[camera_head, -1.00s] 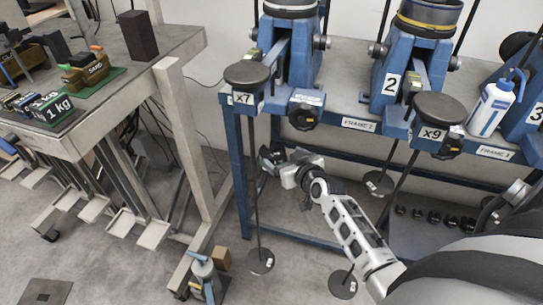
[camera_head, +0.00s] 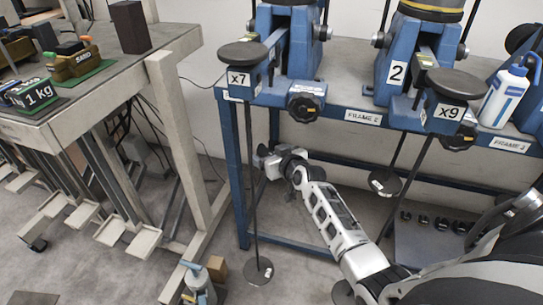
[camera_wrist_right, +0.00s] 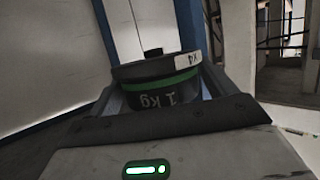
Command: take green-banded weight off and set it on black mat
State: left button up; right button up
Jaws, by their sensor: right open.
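The green-banded weight (camera_wrist_right: 158,86) is a dark disc with a green stripe and an upside-down "1 kg" mark. In the right wrist view it sits between the spread fingers of my right gripper; whether they touch it I cannot tell. In the head view my right gripper (camera_head: 262,158) is open under the bench, beside the rod of the x7 lever, and the weight is not clear there. My left gripper is not in view.
The blue bench (camera_head: 340,100) carries lever frames and a white bottle (camera_head: 503,95). Thin rods hang below it, ending in round plates (camera_head: 258,272).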

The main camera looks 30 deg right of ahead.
jog(key=c, duration=1.3)
jog(key=shift+r, duration=0.2)
jog(key=shift+r+p, duration=0.15)
jog(key=shift+p, duration=0.2)
jog(key=shift+w+r, duration=0.1)
jog(key=shift+r, duration=0.15)
jog(key=shift+s+p, duration=0.95)
jog(key=shift+s, duration=0.3)
jog(key=shift+s+a+p, duration=0.15)
jog(key=shift+s+p, duration=0.5)
jog(key=shift+s, duration=0.6)
jog(key=shift+s+a+p, duration=0.1)
jog(key=shift+s+p, duration=0.5)
jog(key=shift+s, duration=0.6)
